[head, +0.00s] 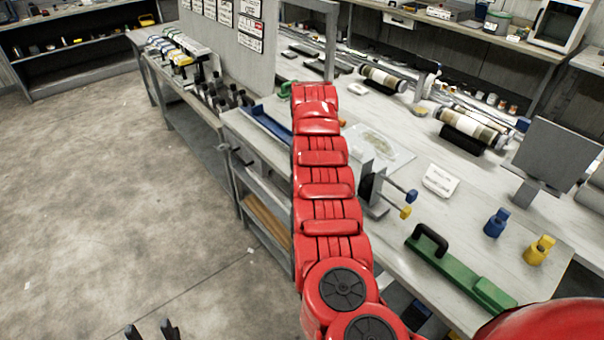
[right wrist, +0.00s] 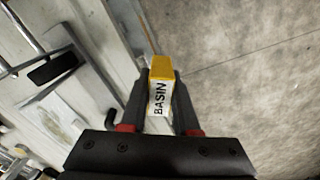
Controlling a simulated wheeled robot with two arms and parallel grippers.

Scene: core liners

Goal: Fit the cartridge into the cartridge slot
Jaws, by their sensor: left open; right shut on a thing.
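A small block with a yellow end and a white face lettered "BASIN" (right wrist: 161,92), which looks like the cartridge, sits between the fingers of my right gripper (right wrist: 161,78) in the right wrist view. The gripper is shut on it, and its yellow end points away from the palm. My red right arm reaches across the head view, where I cannot make out its gripper or the block. My left gripper (head: 151,331) is open and empty over the floor at the bottom left, cut by the frame edge. I cannot identify the cartridge slot for certain.
A grey workbench (head: 460,225) holds a stand with blue and yellow knobs (head: 374,190), a green bar with a black handle (head: 455,268), a blue piece (head: 496,222) and a yellow piece (head: 539,250). Another bench (head: 196,118) stands at left. The concrete floor (head: 110,200) is open.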

